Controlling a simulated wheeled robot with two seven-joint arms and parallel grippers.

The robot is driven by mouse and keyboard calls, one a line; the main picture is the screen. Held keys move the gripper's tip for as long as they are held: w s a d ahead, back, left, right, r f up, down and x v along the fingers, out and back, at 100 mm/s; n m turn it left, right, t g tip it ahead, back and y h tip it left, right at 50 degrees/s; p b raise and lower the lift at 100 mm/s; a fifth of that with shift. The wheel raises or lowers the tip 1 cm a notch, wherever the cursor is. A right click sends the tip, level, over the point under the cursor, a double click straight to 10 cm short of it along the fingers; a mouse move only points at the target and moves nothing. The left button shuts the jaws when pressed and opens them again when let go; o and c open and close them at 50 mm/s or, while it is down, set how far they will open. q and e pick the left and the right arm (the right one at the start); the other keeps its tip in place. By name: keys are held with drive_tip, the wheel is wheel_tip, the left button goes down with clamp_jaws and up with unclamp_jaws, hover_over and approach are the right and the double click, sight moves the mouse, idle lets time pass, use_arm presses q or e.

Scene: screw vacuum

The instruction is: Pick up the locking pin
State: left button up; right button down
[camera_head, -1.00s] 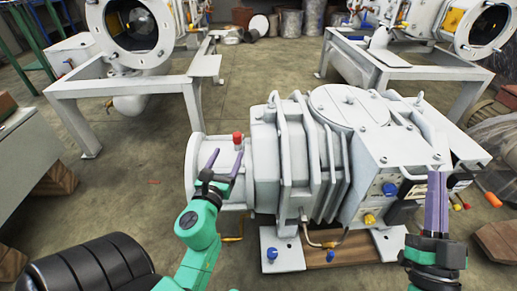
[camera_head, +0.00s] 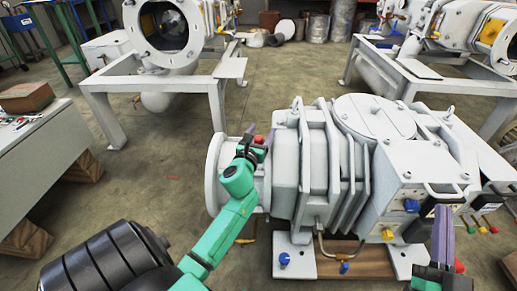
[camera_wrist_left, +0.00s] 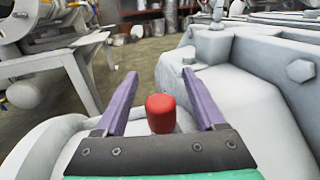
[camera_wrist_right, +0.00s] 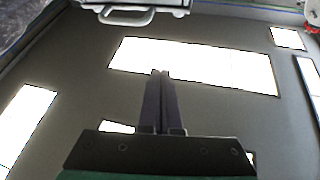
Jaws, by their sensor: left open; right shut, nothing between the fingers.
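A red-capped pin (camera_head: 258,140), which I take to be the locking pin, stands on the round neck of the grey vacuum pump (camera_head: 300,170). In the left wrist view the red cap (camera_wrist_left: 160,113) sits between the two purple fingers, with a gap on each side. My left gripper (camera_head: 262,132) is open around it and not closed on it; its wrist partly covers the neck in the head view. My right gripper (camera_head: 443,235) is shut and empty at the pump's right front side. Its closed fingers also show in the right wrist view (camera_wrist_right: 160,75).
The pump stands on wooden blocks (camera_head: 330,265) on the concrete floor. A workbench (camera_head: 50,150) with a brown box (camera_head: 26,97) is at the left. More pump units on white frames (camera_head: 150,85) stand behind. The floor between bench and pump is open.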

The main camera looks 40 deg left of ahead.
use_arm(q)
drive_tip(key=shift+w+a, duration=0.1)
drive_tip(key=shift+w, duration=0.15)
clamp_jaws()
drive_tip(key=shift+r, duration=0.1)
